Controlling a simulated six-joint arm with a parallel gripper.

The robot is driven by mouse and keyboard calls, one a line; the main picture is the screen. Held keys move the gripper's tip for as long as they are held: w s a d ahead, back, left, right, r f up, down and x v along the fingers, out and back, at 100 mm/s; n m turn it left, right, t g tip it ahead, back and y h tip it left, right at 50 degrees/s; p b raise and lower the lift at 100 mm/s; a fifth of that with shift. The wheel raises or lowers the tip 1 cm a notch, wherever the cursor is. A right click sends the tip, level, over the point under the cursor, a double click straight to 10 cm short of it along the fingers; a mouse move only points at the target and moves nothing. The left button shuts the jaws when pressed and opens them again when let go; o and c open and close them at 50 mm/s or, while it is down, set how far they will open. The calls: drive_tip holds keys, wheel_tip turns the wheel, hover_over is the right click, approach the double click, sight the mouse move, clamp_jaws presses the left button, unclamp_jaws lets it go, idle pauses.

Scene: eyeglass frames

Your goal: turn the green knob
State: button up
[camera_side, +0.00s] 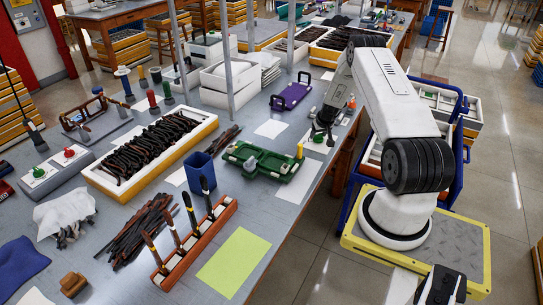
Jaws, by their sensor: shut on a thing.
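My gripper (321,128) is dark and points down near the right edge of the long workbench. It is shut on a small green thing (318,138) low over a pale patch. The thing is too small and too covered to tell whether it is a knob. A green knob (38,172) sits on a grey control box (50,180) at the left of the bench, next to a red knob (69,153). My gripper is far to the right of that box.
A green tray (262,161) lies left of my gripper, with a purple tray (291,92) behind. A yellow-edged tray (205,130) of dark eyeglass parts, a blue bin (199,170) and an orange rack (200,240) of upright tools fill the middle. A yellow-green sheet (233,262) lies in front.

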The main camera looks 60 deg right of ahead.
idle(0.4)
drive_tip(key=o, duration=1.3)
drive_tip(key=shift+r, duration=0.15)
drive_tip(key=shift+v, duration=3.75)
drive_tip(key=shift+s+a, duration=0.1)
